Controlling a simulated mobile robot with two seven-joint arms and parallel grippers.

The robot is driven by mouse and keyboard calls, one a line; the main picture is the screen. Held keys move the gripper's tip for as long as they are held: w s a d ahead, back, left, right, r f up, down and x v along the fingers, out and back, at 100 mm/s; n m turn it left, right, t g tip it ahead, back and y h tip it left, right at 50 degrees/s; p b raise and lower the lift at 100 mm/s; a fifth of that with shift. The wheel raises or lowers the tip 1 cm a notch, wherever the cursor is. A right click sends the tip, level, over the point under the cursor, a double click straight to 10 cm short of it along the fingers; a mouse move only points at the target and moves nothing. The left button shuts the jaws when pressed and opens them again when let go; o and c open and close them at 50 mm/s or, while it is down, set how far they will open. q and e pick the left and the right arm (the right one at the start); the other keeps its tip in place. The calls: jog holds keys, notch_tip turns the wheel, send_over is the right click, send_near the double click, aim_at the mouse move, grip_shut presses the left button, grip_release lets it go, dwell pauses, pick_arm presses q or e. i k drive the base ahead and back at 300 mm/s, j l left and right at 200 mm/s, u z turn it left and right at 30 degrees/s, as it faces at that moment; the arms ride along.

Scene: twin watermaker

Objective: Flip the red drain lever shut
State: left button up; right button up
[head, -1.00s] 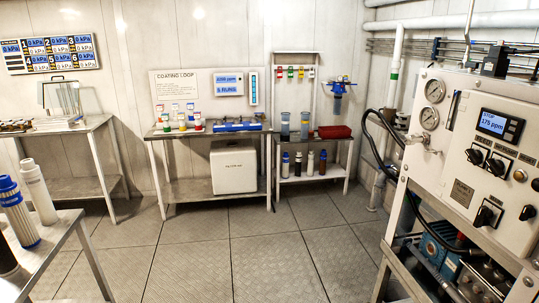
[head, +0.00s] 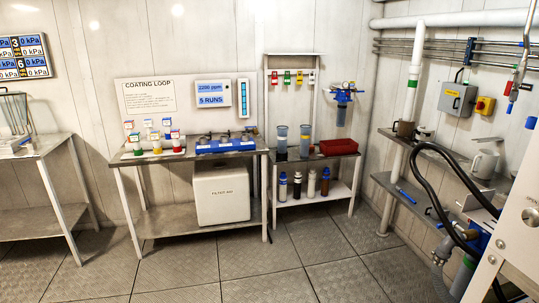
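I cannot identify the red drain lever with certainty. A small red part (head: 509,88) shows on the grey vertical pipe at the upper right, with blue parts near it; it is too small to tell whether it is a lever or how it is set. A blue manifold (head: 222,146) with small dark fittings sits on the coating loop bench. Neither of my grippers is in view.
The coating loop bench (head: 240,152) stands along the back wall, with a white box (head: 222,195) on its lower shelf. A red bin (head: 338,147) is on the narrow rack. Black hoses (head: 440,195) loop at the right. The middle floor (head: 260,262) is clear.

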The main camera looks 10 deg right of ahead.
aim_at(510, 85)
jog(key=i+z, duration=0.3)
jog(key=i, duration=0.35)
jog(key=i+j+z, duration=0.3)
jog(key=i, duration=0.3)
jog(key=i+l+z, duration=0.1)
jog(key=i+z, duration=0.15)
jog(key=z, duration=0.2)
jog(key=i+z, duration=0.2)
jog(key=z, duration=0.2)
jog(key=i+j+z, duration=0.1)
jog(key=i+z, duration=0.15)
jog(key=z, duration=0.2)
jog(key=i+z, duration=0.3)
jog(key=i+j+z, duration=0.15)
jog(key=z, duration=0.15)
jog(key=k, duration=0.95)
